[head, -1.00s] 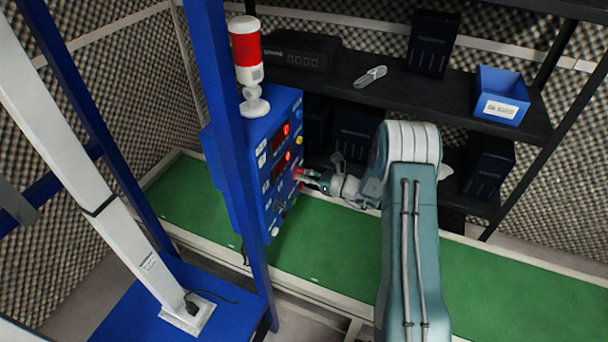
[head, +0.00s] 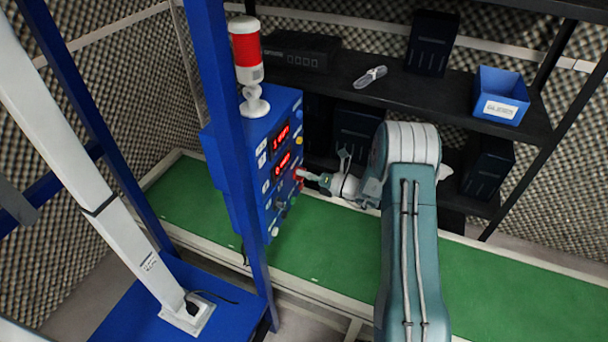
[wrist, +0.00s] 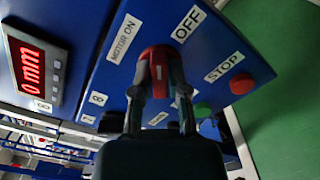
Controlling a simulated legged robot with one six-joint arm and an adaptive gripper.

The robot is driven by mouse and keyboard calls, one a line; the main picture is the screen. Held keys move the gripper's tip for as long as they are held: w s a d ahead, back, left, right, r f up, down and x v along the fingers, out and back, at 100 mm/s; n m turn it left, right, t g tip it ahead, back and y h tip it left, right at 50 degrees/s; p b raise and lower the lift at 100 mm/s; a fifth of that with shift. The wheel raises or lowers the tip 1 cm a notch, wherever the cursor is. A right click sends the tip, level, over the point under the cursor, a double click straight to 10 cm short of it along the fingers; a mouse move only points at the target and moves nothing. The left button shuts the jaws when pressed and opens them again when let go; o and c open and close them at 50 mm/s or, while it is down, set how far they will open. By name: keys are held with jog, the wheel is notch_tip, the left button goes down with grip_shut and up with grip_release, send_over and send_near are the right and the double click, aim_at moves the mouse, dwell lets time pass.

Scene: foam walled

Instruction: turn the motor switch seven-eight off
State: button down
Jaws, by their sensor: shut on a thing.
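The motor switch (wrist: 158,62) is a red knob on the blue control box (head: 282,118). In the wrist view the MOTOR ON label (wrist: 124,38) is at its upper left and the OFF label (wrist: 188,22) at its upper right. The knob's long side runs roughly up the picture, between the two labels. My gripper (wrist: 160,80) is shut on the knob, one finger on each side. In the head view my gripper (head: 304,174) meets the box's right-hand face, and the knob is mostly hidden. Small labels, one reading 8, are at the left.
A red STOP button (wrist: 241,84) and a green button (wrist: 202,110) are close to the fingers. A lit red display (wrist: 33,70) is at the left. A blue post (head: 236,150) stands before the box. Shelves (head: 440,95) are behind my arm; the green belt (head: 330,250) is bare.

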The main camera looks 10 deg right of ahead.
jog(key=m, duration=0.4)
jog(key=shift+w+d+m, duration=0.1)
jog(key=shift+w+m, duration=0.05)
jog(key=shift+m, duration=0.15)
jog(key=shift+f+m, duration=0.15)
jog(key=shift+m, duration=1.25)
jog(key=c, duration=0.6)
grip_release()
jog(key=shift+f, duration=0.1)
jog(key=shift+c, duration=0.2)
jog(key=v, duration=1.2)
